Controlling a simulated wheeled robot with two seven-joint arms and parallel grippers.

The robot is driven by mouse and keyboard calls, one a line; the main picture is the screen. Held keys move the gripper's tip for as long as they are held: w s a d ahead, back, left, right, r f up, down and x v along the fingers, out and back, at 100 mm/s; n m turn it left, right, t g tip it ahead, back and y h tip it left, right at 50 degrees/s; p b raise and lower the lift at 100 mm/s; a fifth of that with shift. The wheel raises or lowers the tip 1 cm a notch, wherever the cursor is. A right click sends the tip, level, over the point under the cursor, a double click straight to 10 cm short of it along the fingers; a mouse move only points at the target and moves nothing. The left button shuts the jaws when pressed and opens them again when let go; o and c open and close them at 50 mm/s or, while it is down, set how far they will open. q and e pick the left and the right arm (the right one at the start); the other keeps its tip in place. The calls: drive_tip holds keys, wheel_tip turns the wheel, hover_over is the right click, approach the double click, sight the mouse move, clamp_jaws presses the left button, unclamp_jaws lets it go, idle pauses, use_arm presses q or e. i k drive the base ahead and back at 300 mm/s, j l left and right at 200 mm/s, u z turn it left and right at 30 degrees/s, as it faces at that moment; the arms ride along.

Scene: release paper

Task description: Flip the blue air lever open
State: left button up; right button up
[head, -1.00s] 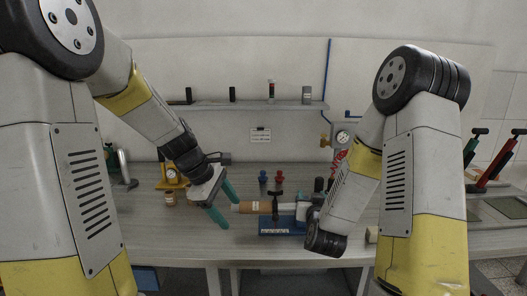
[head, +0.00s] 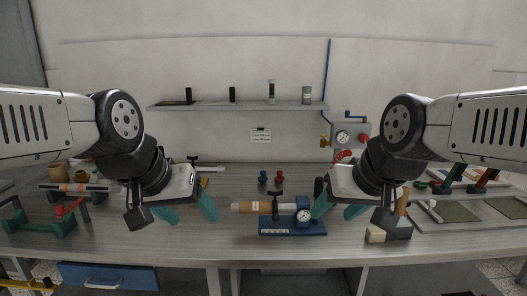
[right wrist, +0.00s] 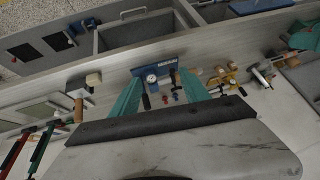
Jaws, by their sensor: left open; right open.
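A small blue bar (head: 348,114) sits above the grey wall panel (head: 351,133) at the back right, near the brass valve (head: 325,142) and a round gauge. It is too small to tell its position, or whether it is the lever or a pipe. My left gripper (head: 187,212) is open and empty above the table, left of the blue fixture. My right gripper (head: 338,212) is open and empty above the table, right of the fixture and in front of and below the panel. Its open fingers also show in the right wrist view (right wrist: 160,92).
A blue fixture (head: 292,232) with a gauge and a brown tube stands at the table's middle front. Red and blue knobbed pieces (head: 279,176) stand behind it. A shelf (head: 236,106) crosses the wall. A tan block (head: 375,235) lies at the front right.

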sight(347, 113)
drive_tip(key=i+z, duration=0.35)
drive_tip(key=i, duration=0.55)
